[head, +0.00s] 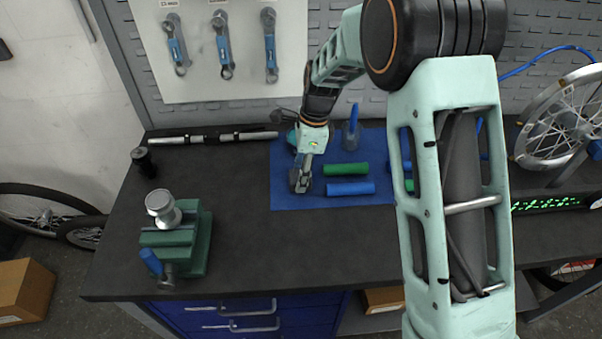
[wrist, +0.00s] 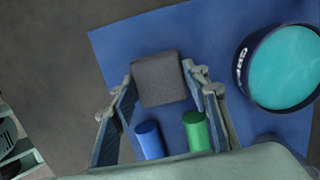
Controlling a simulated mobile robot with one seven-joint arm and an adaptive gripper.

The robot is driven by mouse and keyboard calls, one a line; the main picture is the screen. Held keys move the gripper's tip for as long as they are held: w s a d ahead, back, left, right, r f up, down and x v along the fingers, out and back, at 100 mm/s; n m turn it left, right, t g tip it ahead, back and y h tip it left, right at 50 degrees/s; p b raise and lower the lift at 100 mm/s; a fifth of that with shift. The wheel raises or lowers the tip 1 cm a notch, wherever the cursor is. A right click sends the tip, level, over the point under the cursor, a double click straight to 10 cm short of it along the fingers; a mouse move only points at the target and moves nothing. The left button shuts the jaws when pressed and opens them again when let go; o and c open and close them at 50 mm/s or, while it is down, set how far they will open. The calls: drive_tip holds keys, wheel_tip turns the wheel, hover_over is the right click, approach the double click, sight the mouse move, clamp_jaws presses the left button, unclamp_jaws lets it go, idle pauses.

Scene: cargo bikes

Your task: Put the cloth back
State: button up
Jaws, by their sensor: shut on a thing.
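A folded dark grey cloth (wrist: 158,78) sits between the fingertips of my gripper (wrist: 160,85) in the wrist view. My gripper is shut on it, with one finger against each side. In the head view the gripper (head: 301,178) is low over the left part of a blue mat (head: 283,198), and the grey cloth there is mostly covered by the fingers. The blue mat also shows in the wrist view (wrist: 125,45). I cannot tell whether the cloth touches the mat or hangs just above it.
A green roll (head: 346,169) and a blue roll (head: 350,188) lie right of the gripper. A round teal-topped tin (wrist: 285,68) stands close by. A blue-handled tool (head: 352,130) is behind. A green vise (head: 180,245) stands front left. The bench front (head: 265,250) is clear.

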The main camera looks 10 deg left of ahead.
drive_tip(key=shift+f, duration=0.25)
drive_tip(key=shift+f, duration=0.1)
drive_tip(key=shift+f, duration=0.15)
drive_tip(key=o, duration=1.1)
wheel_tip(320, 180, up, 12)
drive_tip(key=d, duration=0.1)
drive_tip(key=shift+w+d+r, duration=0.2)
drive_tip(key=shift+w+d, duration=0.05)
drive_tip(key=shift+d, duration=0.15)
